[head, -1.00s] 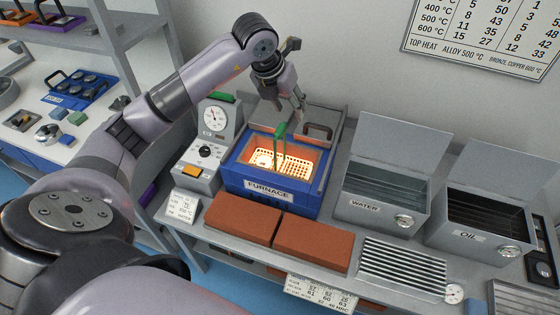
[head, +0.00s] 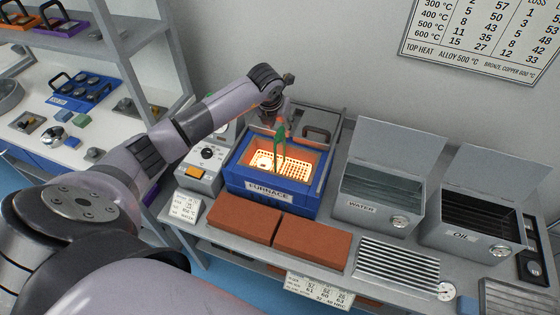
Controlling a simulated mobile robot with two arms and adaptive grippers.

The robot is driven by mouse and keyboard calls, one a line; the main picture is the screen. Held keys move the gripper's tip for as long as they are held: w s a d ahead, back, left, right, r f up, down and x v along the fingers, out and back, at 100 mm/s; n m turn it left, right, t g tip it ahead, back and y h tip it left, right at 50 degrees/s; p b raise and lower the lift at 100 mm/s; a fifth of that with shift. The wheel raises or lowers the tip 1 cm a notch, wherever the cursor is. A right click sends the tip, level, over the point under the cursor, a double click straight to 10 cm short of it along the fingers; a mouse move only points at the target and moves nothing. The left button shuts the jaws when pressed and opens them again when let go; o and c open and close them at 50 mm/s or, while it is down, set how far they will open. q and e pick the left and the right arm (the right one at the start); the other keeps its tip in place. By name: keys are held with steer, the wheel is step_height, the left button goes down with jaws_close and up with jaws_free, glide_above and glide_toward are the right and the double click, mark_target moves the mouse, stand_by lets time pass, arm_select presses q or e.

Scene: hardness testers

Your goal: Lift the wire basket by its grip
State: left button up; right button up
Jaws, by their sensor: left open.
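The wire basket (head: 293,172) sits glowing inside the open blue furnace (head: 270,203). Its green grip (head: 280,134) stands up above the furnace opening. My left gripper (head: 282,123) is open and points down at the top of the grip, with its fingers overlapping the grip in the picture. The fingers are small and partly hidden by my wrist, so I cannot tell whether they touch the grip. My right gripper is out of view.
Red-brown bricks (head: 312,248) lie in front of the furnace. The water tank (head: 372,208) and oil tank (head: 468,236) stand open to the right. A control box with a dial (head: 203,160) is close on the left, partly behind my arm. A metal rack (head: 398,262) lies in front of the water tank.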

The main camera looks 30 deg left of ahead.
mark_target(280, 131)
arm_select(q)
steer(key=x, duration=0.1)
steer(key=p+x, duration=0.1)
steer(key=x, duration=0.1)
steer(key=shift+s+d+f+p, duration=0.1)
steer(key=shift+s+f+p, duration=0.1)
steer(key=shift+f+p, duration=0.15)
steer(key=shift+w+f, duration=0.25)
steer(key=shift+f, duration=0.3)
steer(key=shift+c, duration=0.4)
jaws_close()
steer(key=shift+r, duration=0.15)
